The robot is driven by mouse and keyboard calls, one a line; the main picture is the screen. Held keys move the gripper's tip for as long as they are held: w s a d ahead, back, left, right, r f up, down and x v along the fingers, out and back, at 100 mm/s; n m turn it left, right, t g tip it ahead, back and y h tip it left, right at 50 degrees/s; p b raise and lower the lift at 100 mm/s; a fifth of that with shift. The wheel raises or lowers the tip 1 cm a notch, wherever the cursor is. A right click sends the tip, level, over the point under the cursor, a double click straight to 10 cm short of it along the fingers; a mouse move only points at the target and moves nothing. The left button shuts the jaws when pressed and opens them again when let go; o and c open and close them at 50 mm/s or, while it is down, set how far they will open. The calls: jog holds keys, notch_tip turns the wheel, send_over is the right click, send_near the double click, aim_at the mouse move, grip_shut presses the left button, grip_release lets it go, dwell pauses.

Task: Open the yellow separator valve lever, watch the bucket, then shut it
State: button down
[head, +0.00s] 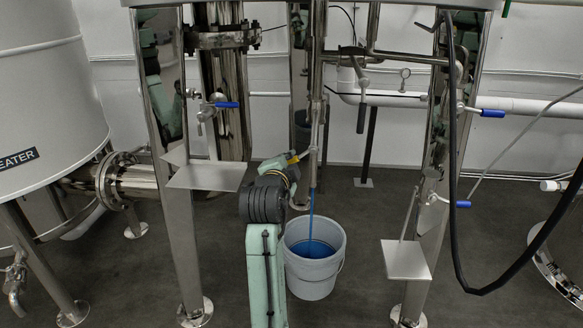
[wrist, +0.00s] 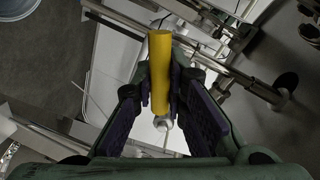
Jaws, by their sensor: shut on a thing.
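The yellow separator valve lever (head: 299,157) sits on the vertical steel pipe above the bucket. In the wrist view its yellow handle (wrist: 160,62) stands between the two fingers, and my gripper (wrist: 160,90) is shut on it. In the head view my gripper (head: 283,162) is at the lever, partly hidden by my own wrist. A thin blue stream (head: 311,215) runs down from the pipe into the grey bucket (head: 315,280). Blue liquid (head: 312,249) shows inside the bucket, below the rim.
Blue-handled valves (head: 227,105) are on the steel legs to the left and right. A small steel plate (head: 207,176) juts out at left and another (head: 406,260) at right. A black hose (head: 455,180) hangs at right. Dark floor is clear around the bucket's right side.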

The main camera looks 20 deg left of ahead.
jog(key=shift+s+a+r+m+y, duration=0.15)
jog(key=shift+r+m+y, duration=0.1)
jog(key=shift+r+m, duration=0.6)
jog(key=shift+w+a+r+m+y, duration=0.1)
jog(key=shift+r+m+y, duration=0.15)
jog(key=shift+r+m, duration=0.6)
jog(key=shift+f+m, duration=0.2)
jog(key=shift+m, duration=0.1)
jog(key=c, duration=1.6)
grip_release()
jog(key=v, duration=1.2)
jog(key=shift+r, duration=0.15)
